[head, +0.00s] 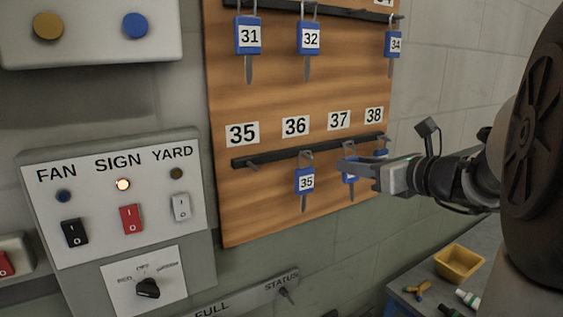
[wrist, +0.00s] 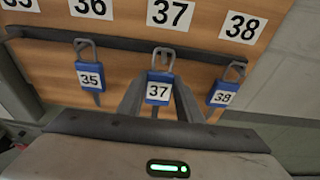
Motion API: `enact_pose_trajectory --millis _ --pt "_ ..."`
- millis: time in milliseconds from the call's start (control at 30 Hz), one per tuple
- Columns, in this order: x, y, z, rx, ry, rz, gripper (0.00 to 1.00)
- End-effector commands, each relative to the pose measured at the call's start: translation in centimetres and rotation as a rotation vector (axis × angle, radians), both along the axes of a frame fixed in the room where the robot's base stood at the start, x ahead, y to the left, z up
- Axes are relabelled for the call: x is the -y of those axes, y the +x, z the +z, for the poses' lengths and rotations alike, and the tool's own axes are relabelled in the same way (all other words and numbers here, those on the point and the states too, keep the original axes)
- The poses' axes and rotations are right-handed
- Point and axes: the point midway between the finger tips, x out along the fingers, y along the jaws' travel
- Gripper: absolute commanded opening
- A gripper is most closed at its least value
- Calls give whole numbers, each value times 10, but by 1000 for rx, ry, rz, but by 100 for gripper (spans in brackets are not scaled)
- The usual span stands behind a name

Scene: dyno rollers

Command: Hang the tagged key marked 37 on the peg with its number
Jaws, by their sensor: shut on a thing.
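The key with the blue tag marked 37 (wrist: 158,90) is upright between the two fingers of my gripper (head: 350,167), which is shut on it. Its loop is at the dark rail below the 37 label (wrist: 170,13); I cannot tell whether it is around the peg. In the head view the tag (head: 348,178) is partly hidden by my gripper. The 37 label (head: 339,120) is on the wooden board above my gripper.
The key tagged 35 (head: 305,181) hangs below the 36 label (head: 296,126), left of my gripper. The peg below the 35 label (head: 242,133) is bare. The key tagged 38 (wrist: 223,94) hangs close on the right. A switch panel (head: 60,185) is at left.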

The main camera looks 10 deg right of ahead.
Motion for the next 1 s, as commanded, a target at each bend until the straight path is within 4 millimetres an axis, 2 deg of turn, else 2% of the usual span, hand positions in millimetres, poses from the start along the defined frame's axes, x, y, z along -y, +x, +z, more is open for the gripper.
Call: enact_pose_trajectory --millis 33,67,200,467,633,767,1000 --pt "0 0 0 0 0 0 10" --pt "0 0 0 0 0 0 34" --pt "0 0 0 0 0 0 54" --pt "0 0 0 0 0 0 54" --pt "5 -12 5 0 -1 -2 54" --pt "14 -36 12 1 -1 -5 54" --pt "34 -91 25 1 0 -5 54"
